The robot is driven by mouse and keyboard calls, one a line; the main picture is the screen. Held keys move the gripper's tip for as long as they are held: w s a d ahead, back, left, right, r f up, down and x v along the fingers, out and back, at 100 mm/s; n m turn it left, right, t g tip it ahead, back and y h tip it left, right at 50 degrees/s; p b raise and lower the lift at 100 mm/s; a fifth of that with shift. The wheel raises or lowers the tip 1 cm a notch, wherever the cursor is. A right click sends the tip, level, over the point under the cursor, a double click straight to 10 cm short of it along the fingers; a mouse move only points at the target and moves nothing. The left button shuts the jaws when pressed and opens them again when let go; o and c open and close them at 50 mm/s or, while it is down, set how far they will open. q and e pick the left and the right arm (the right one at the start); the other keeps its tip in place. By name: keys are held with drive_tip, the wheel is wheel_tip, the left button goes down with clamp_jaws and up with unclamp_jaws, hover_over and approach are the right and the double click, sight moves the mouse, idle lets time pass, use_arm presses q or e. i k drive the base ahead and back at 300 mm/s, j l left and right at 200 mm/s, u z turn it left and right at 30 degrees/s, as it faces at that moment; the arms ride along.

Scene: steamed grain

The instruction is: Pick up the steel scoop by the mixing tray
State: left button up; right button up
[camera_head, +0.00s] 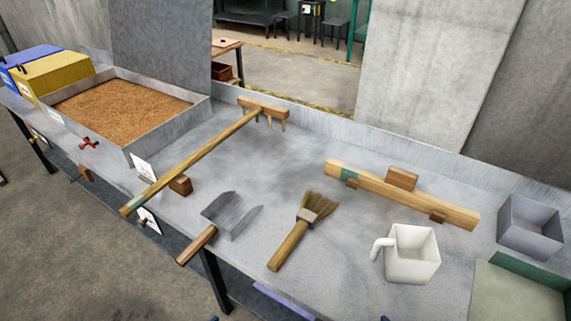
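The steel scoop (231,214) lies on the grey bench near its front edge. Its grey metal pan points to the back right, and its wooden handle (197,245) points toward the front left, reaching the bench edge. The mixing tray (170,131) is a grey, shallow-walled tray filled with brown grain, at the back left of the scoop. Neither of my grippers can be made out in the head view.
A long-handled wooden rake (200,157) lies between the tray and the scoop. A brush (290,243) lies right of the scoop. A wooden bar (390,190), a white jug (412,258) and a grey bin (528,229) stand farther right. Bare bench separates scoop and brush.

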sight(217, 227)
drive_tip(key=k+z, duration=0.15)
drive_tip(key=z, duration=0.85)
drive_tip(key=u, duration=1.55)
